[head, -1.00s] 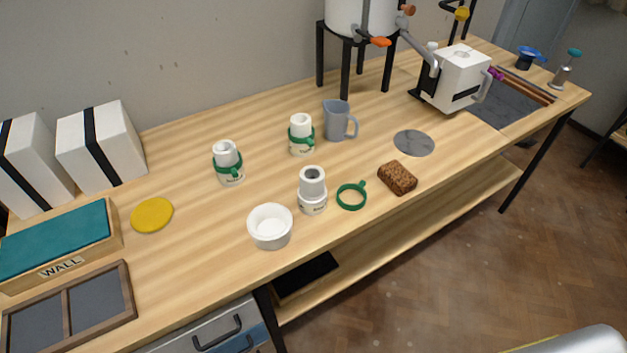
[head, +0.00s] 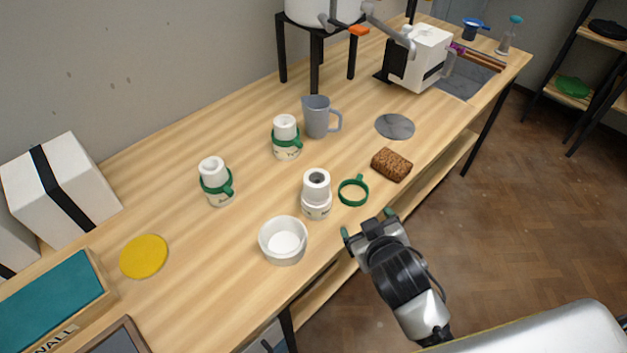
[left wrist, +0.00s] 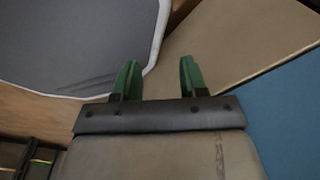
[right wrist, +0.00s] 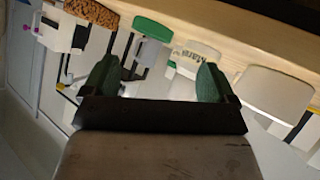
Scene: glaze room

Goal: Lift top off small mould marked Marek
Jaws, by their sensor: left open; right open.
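The small mould without a band (head: 316,209) stands upright near the table's front edge. Its narrower white top (head: 316,185) sits on it, with a dark round hole in the upper face. In the right wrist view the label on this mould (right wrist: 193,56) reads Marek. My right gripper (head: 367,226) is open and empty, in front of the table edge, right of the mould and apart from it. Its open fingers (right wrist: 157,80) frame the mould from a distance in the right wrist view. My left gripper (left wrist: 157,78) is open and empty, out of the head view.
A white bowl (head: 283,245) stands left of the mould; a loose green ring (head: 353,191) and brown sponge (head: 391,165) lie right. Two green-banded moulds (head: 219,195) (head: 286,150) and a grey jug (head: 318,118) stand behind. A yellow disc (head: 144,257) lies left.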

